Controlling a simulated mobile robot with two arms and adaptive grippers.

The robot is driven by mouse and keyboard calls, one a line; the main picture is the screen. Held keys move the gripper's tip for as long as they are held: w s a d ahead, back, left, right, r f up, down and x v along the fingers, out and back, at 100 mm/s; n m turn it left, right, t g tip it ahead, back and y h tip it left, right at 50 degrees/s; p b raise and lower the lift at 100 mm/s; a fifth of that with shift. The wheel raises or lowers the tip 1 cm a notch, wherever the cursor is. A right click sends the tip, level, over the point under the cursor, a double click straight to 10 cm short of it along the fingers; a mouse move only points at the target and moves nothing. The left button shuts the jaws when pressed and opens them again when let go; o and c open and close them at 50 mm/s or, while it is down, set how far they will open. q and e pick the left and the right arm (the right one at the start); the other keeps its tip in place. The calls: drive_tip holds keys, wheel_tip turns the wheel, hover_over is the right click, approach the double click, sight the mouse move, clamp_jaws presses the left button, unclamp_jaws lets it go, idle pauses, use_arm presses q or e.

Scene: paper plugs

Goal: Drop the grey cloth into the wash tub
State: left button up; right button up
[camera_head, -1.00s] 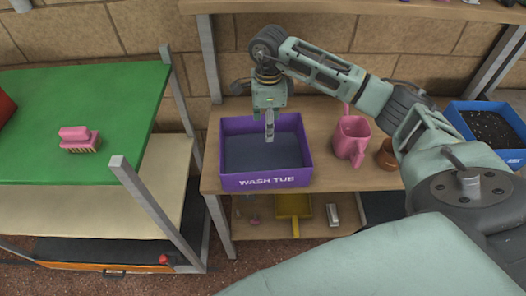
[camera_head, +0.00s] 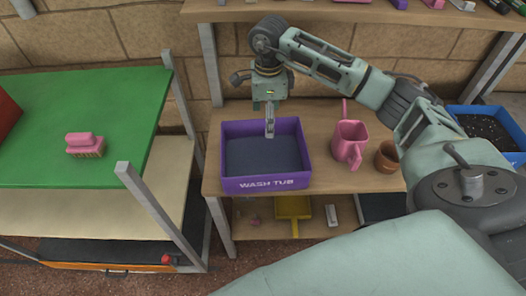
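The purple wash tub (camera_head: 264,184), lettered WASH TUB, stands on the wooden shelf in the middle. Its inside shows a flat dark blue-grey surface; I cannot tell whether this is water, the bottom or cloth. I cannot pick out a separate grey cloth anywhere. My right gripper (camera_head: 270,133) points down over the tub's far half, its slim fingers seen nearly edge-on, so their opening cannot be judged. No cloth shows hanging from it. My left gripper is out of view.
A pink watering can (camera_head: 349,143) and a brown pot (camera_head: 387,157) stand right of the tub. A blue bin of dark soil (camera_head: 485,129) is at far right. A pink brush (camera_head: 84,145) lies on the green table (camera_head: 70,110) at left, whose metal post (camera_head: 136,188) rises nearby.

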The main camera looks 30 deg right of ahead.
drive_tip(key=shift+r, duration=0.6)
wheel_tip(320, 180, up, 12)
idle(0.5)
